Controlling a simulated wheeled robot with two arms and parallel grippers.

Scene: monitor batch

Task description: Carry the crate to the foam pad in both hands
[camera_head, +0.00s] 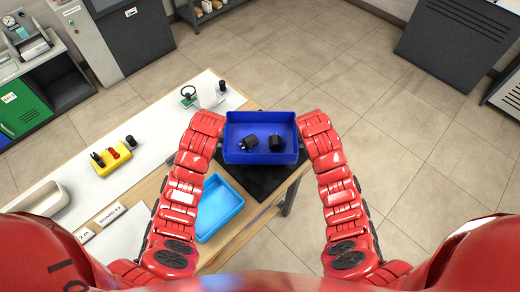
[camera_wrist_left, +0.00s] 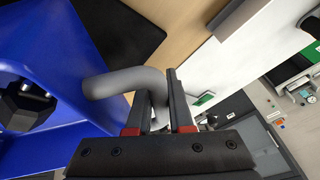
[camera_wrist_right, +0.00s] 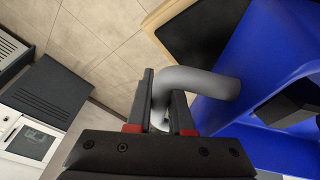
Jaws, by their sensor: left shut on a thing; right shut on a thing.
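The blue crate (camera_head: 262,158) is in the middle of the head view, with two black parts (camera_head: 277,143) inside. My left gripper (camera_wrist_left: 158,100) is shut on the grey handle (camera_wrist_left: 120,82) on the crate's left side. My right gripper (camera_wrist_right: 163,98) is shut on the grey handle (camera_wrist_right: 205,82) on its right side. The black foam pad (camera_head: 262,185) lies on the table at its right end, below the crate and partly hidden by it. In both wrist views the crate looks raised above the pad; the exact gap is unclear.
A light blue tray (camera_head: 222,222) lies on the wooden table just left of the pad. A yellow holder (camera_head: 116,158) with knobs, a cream bin (camera_head: 42,202) and a round-headed stand (camera_head: 189,93) are farther left. The floor right of the table is clear.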

